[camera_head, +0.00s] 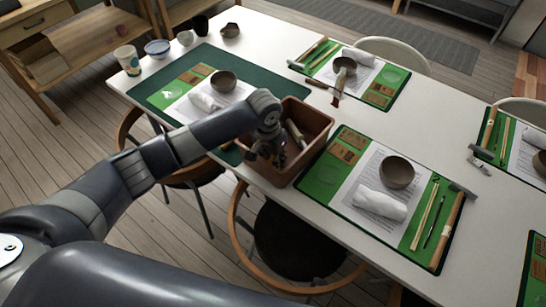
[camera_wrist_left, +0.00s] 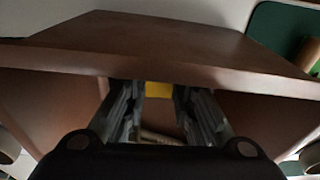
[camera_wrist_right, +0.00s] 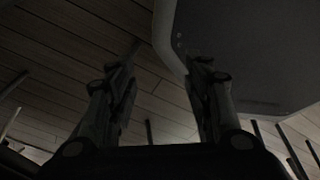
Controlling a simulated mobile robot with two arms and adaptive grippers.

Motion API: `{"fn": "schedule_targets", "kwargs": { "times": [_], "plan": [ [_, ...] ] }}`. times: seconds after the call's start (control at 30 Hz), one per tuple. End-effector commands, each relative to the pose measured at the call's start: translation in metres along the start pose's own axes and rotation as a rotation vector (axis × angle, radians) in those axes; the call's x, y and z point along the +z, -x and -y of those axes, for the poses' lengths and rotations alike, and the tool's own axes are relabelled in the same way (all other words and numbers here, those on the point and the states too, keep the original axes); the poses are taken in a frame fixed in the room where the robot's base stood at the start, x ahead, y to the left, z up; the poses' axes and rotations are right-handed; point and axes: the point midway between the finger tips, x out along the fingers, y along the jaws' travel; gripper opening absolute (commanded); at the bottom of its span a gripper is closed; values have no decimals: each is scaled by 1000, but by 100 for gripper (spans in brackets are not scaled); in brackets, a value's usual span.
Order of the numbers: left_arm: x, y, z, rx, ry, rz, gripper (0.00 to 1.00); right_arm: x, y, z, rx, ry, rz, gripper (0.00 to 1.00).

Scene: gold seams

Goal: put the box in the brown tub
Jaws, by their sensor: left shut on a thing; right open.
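The brown tub (camera_head: 313,160) stands at the near edge of the white table. My left gripper (camera_head: 268,157) reaches down over the tub's left part. In the left wrist view the tub's wall (camera_wrist_left: 190,45) crosses the picture, and the left gripper (camera_wrist_left: 158,97) points into the tub. It is shut on a small yellow thing (camera_wrist_left: 158,89), apparently the box, of which only a patch shows between the fingers. In the head view my arm hides it. My right gripper (camera_wrist_right: 163,75) is open and empty, over the floor in the right wrist view.
A pale rod-like tool (camera_head: 295,132) lies in the tub. Green mats with bowls (camera_head: 397,172), rolled cloths (camera_head: 379,204) and tools lie around it. Cups (camera_head: 127,60) stand at the table's far left. Chairs (camera_head: 290,240) stand close to the near edge.

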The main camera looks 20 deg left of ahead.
Motion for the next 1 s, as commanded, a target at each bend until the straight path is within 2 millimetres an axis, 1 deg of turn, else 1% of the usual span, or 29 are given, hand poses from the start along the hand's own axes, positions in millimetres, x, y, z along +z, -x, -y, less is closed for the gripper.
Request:
{"fn": "schedule_targets", "kwargs": {
  "times": [0.03,0.07,0.1,0.13,0.43,0.57,0.67,0.8,1.0],
  "plan": [
    [0,-1,0,0,1,1,27,1,0,-1,1,1,1,46],
    [0,-1,0,0,0,1,33,1,0,-1,1,1,2,46],
    [0,-1,0,0,0,1,42,1,0,-2,2,2,2,46],
    [0,-1,0,0,0,1,44,2,0,-2,3,2,3,46],
    [0,0,0,0,0,0,44,4,0,-6,7,4,6,46],
    [0,8,0,-1,0,0,44,4,0,-7,7,5,7,46],
    [-1,24,1,-1,1,-2,44,5,1,-6,7,5,7,46],
    [-2,56,0,0,-1,-4,44,5,1,-6,7,5,7,46],
    [-1,96,0,0,0,-2,44,5,0,-6,7,5,7,46]
  ]
}}
